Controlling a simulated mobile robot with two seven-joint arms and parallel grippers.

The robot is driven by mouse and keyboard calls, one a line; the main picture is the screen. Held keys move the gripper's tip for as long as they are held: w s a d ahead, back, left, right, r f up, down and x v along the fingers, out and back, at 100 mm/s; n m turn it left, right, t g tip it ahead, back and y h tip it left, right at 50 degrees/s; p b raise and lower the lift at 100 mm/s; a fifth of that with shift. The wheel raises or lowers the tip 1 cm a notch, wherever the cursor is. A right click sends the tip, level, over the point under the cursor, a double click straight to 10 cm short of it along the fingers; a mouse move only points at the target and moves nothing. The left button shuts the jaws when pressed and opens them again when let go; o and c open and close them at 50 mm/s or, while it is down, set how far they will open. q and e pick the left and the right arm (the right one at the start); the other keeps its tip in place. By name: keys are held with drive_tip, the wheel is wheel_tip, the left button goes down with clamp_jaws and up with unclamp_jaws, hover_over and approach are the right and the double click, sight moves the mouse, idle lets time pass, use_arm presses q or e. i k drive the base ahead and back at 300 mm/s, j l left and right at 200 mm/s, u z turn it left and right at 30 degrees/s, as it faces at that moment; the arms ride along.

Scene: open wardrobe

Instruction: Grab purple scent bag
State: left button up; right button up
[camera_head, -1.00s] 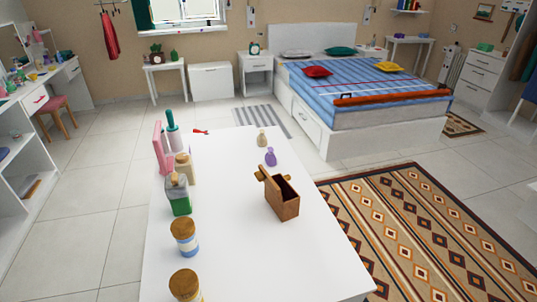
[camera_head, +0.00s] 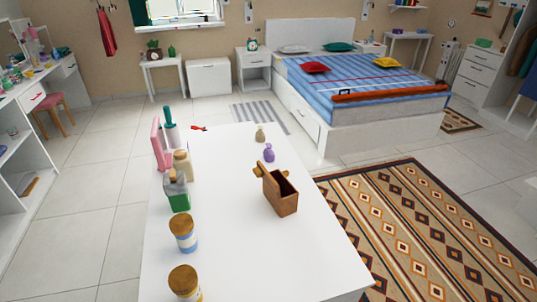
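A small purple scent bag (camera_head: 269,153) stands on the white table (camera_head: 235,255), right of the table's middle and toward its far end. A similar beige bag (camera_head: 260,134) stands just behind it, slightly to the left. A brown wooden box (camera_head: 280,193) with its lid open stands in front of the purple bag, a little to the right and apart from it. Neither of my grippers is in the head view.
Along the table's left side stand jars with wooden lids (camera_head: 183,234), a green bottle (camera_head: 177,193), a beige bottle (camera_head: 182,164) and a pink object (camera_head: 160,145). The table's middle is clear. A patterned rug (camera_head: 420,235) and a bed (camera_head: 365,100) lie beyond.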

sight(270, 156)
drive_tip(key=k, duration=0.3)
drive_tip(key=k+z, duration=0.2)
drive_tip(key=z, duration=0.2)
drive_tip(key=k+l+z, duration=0.1)
drive_tip(key=z, duration=1.7)
drive_tip(key=i+z, duration=0.2)
drive_tip(key=i, duration=0.25)
drive_tip(key=i+j+z, duration=0.15)
drive_tip(key=i, duration=0.3)
drive_tip(key=i+u, duration=0.25)
drive_tip(key=i, duration=1)
drive_tip(key=i+j+u, duration=0.1)
drive_tip(key=i+u, duration=0.45)
drive_tip(key=u, duration=0.15)
drive_tip(key=i+l+u, duration=0.1)
drive_tip(key=i+u, duration=0.25)
drive_tip(key=i+j+u, duration=0.1)
drive_tip(key=u, duration=0.3)
drive_tip(key=i+u, duration=0.55)
drive_tip(key=u, duration=0.25)
drive_tip(key=i+u, duration=0.3)
drive_tip(key=i, duration=0.3)
drive_tip(key=i+u, duration=0.35)
drive_tip(key=i, duration=0.25)
